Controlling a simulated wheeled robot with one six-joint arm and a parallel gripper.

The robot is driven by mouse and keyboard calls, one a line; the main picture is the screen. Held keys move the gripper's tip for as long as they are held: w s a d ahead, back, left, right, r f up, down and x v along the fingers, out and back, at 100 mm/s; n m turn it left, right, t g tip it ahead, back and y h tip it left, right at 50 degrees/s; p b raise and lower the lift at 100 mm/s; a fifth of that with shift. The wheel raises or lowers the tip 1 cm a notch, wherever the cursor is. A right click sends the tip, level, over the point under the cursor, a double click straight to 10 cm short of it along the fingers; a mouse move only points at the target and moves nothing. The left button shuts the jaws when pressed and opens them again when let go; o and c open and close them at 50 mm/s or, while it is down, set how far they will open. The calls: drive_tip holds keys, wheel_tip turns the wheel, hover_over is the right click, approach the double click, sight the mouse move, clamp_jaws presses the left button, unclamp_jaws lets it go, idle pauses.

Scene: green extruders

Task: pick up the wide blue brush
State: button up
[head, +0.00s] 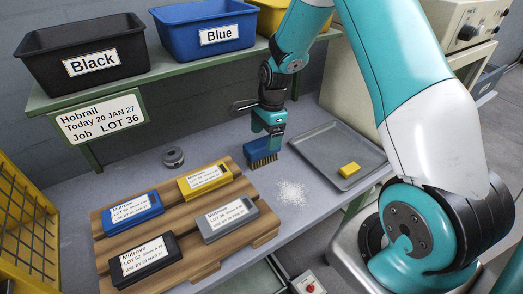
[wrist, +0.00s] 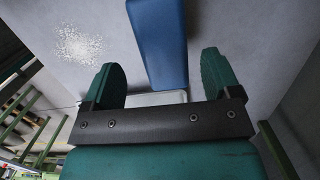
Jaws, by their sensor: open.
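The wide blue brush (head: 258,152) has a blue block and brown bristles that point down in the head view. It stands on the grey bench, left of the metal tray. My gripper (head: 268,118) is right above it, pointing down. In the wrist view the blue brush (wrist: 160,42) reaches into the space between the two teal fingers of my gripper (wrist: 162,78). The fingers are open, with a gap on either side of the brush. The bristles are hidden in the wrist view.
White granules (head: 291,192) lie on the bench beside the brush. A grey tray (head: 318,135) with a yellow block (head: 349,169) is at the right. A wooden rack (head: 185,222) holds several labelled cartridges. A shelf (head: 180,75) with bins hangs behind.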

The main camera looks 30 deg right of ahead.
sight(262, 142)
drive_tip(key=f, duration=0.3)
drive_tip(key=a+f+p, duration=0.1)
drive_tip(key=shift+w+f, duration=0.2)
drive_tip(key=shift+w, duration=0.05)
drive_tip(key=shift+f, duration=0.35)
drive_tip(key=shift+f, duration=0.2)
drive_tip(key=c, duration=1.1)
